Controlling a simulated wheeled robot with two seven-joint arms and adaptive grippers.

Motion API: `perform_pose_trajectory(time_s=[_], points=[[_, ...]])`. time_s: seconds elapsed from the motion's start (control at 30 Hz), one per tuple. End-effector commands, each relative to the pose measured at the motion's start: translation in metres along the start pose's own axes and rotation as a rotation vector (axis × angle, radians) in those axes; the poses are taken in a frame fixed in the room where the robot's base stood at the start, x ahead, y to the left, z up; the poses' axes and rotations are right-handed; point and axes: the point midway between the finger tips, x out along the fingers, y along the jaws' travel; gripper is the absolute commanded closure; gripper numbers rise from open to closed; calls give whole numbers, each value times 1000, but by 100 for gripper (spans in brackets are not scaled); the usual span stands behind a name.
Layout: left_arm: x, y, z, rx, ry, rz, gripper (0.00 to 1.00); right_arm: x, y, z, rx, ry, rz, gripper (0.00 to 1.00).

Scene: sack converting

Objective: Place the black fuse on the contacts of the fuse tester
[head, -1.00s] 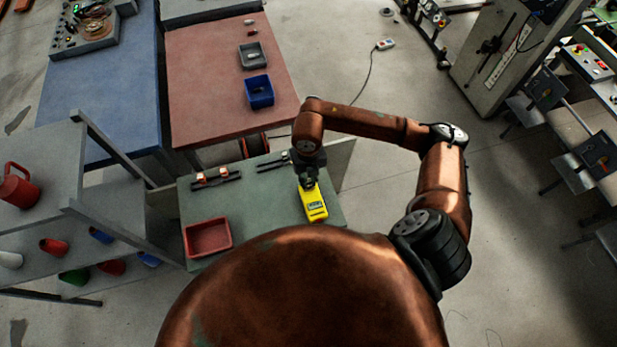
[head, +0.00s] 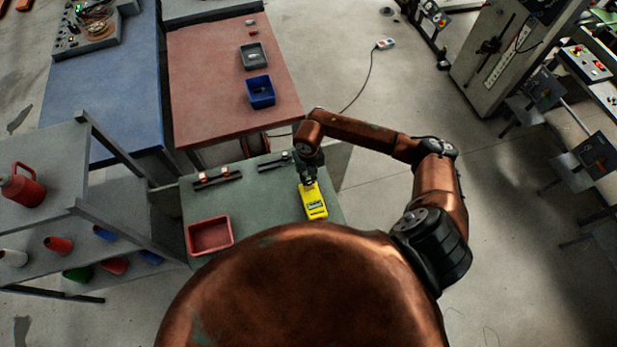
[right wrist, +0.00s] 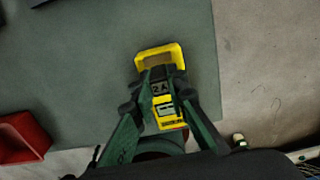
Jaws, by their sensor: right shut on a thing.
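The yellow fuse tester (head: 314,204) lies on the grey-green table top near its right side. It also shows in the right wrist view (right wrist: 176,52), with a small display. A black fuse (right wrist: 160,86) marked "2 A" shows between my right fingers in the right wrist view. My right gripper (head: 308,183) is shut on the fuse, over the far end of the tester. It also shows in the right wrist view (right wrist: 161,92). I cannot tell whether the fuse touches the contacts, which are hidden. My left gripper is not in view.
A red tray (head: 210,236) sits at the table's front left. Dark rails with clips (head: 217,178) lie at its far edge. A shelf rack (head: 70,185) with mugs stands to the left. A red-topped table (head: 205,100) with a blue bin (head: 260,92) lies beyond.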

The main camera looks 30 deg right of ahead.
Motion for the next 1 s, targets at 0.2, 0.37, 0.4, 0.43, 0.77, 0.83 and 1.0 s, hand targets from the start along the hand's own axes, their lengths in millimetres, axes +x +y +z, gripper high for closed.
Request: perform_pose_trajectory(time_s=[0.2,0.37,0.4,0.43,0.77,0.83,1.0], points=[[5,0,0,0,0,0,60,6,0,0,0,0,0,100],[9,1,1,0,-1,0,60,10,0,0,0,-1,0,100],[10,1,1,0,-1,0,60,11,0,0,0,-1,1,100],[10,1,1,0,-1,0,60,12,0,0,0,-1,0,100],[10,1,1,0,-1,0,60,11,0,0,0,-1,0,72],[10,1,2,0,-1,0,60,11,0,0,0,0,0,69],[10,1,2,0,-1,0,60,11,0,0,0,0,0,69]])
